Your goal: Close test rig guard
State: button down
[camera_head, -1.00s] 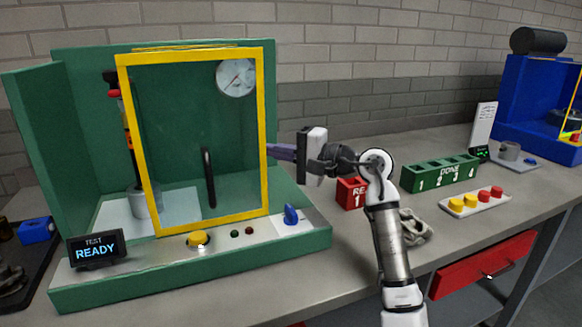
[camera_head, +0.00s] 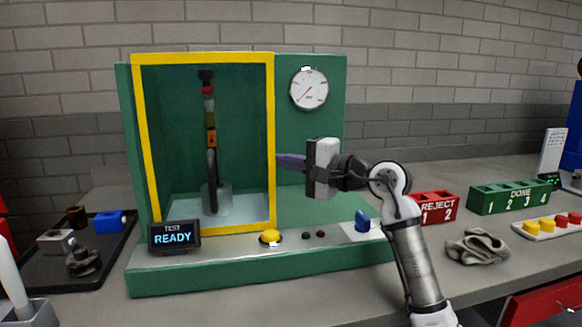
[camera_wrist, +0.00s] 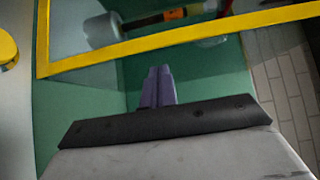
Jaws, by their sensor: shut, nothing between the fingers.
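The guard is a clear panel in a yellow frame (camera_head: 271,130) at the front left of the green test rig (camera_head: 335,130). I cannot tell whether the guard is fully closed. My gripper (camera_head: 281,161) is shut and empty, with its purple fingertips beside the frame's right edge; I cannot tell if they touch it. In the wrist view the shut fingers (camera_wrist: 158,88) point toward the yellow frame (camera_wrist: 170,42). A part with orange and red bands (camera_head: 210,125) stands upright behind the panel.
The rig's base holds a display reading READY (camera_head: 173,236), a yellow button (camera_head: 270,237) and a blue knob (camera_head: 361,220). A red reject rack (camera_head: 435,207), green done rack (camera_head: 510,195) and grey cloth (camera_head: 478,246) lie right. A dark tray (camera_head: 85,258) is left.

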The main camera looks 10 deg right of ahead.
jog(key=shift+a, duration=0.4)
jog(key=shift+s, duration=0.1)
jog(key=b+v, duration=0.2)
jog(key=v, duration=1.2)
jog(key=shift+d, duration=0.25)
jog(key=shift+d, duration=0.1)
